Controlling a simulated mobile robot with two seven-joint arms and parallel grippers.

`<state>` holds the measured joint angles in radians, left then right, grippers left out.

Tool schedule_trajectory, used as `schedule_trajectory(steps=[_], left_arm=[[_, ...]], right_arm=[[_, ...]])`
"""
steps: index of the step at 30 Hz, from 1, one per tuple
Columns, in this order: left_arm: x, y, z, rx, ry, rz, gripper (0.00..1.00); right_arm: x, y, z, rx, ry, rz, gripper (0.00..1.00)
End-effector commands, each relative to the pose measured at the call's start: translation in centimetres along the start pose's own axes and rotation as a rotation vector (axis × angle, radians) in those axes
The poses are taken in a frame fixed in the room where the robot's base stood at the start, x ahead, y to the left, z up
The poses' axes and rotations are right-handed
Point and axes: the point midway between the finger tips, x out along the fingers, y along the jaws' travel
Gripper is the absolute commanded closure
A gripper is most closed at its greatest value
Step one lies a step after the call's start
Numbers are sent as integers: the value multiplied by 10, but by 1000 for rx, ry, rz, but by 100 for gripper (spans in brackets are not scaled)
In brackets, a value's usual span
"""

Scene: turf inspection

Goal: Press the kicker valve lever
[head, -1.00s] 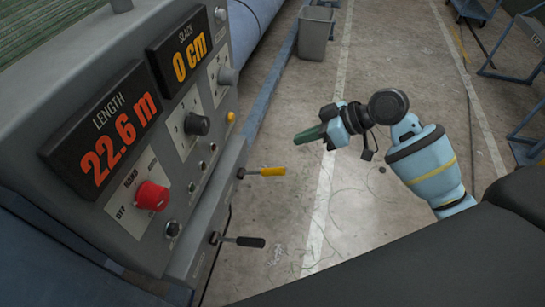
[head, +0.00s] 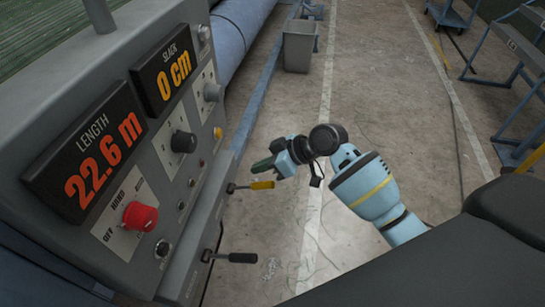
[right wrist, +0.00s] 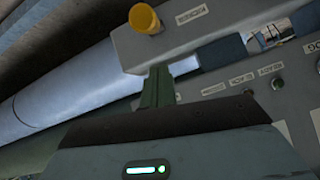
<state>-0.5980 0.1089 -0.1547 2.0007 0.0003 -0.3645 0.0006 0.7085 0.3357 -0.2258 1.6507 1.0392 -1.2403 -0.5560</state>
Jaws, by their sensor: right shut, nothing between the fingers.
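Two levers stick out from the lower side of the grey console: one with a yellow handle (head: 262,185) and, lower down, one with a black handle (head: 243,258). Contact cannot be told. In the right wrist view the shut green fingers (right wrist: 158,88) point at a grey edge bearing a label and a yellow knob-like end (right wrist: 144,18), possibly the yellow handle. My left gripper is not in view.
A grey bin (head: 299,46) stands behind. Open floor lies right of the console.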

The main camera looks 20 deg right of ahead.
Motion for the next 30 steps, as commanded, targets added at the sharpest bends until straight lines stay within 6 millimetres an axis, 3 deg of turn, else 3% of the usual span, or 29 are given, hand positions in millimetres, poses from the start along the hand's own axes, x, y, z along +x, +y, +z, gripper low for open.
schedule_trajectory(steps=[3, 8, 20, 30], left_arm=[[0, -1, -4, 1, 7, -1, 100], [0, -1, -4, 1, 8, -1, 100], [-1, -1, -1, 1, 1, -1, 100], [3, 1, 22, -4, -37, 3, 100]], right_arm=[[3, 0, 18, 5, -4, 0, 100], [5, 1, 28, 4, -2, 2, 100], [5, 1, 30, 3, -2, 2, 100], [8, 2, 39, 2, 39, -8, 100]])
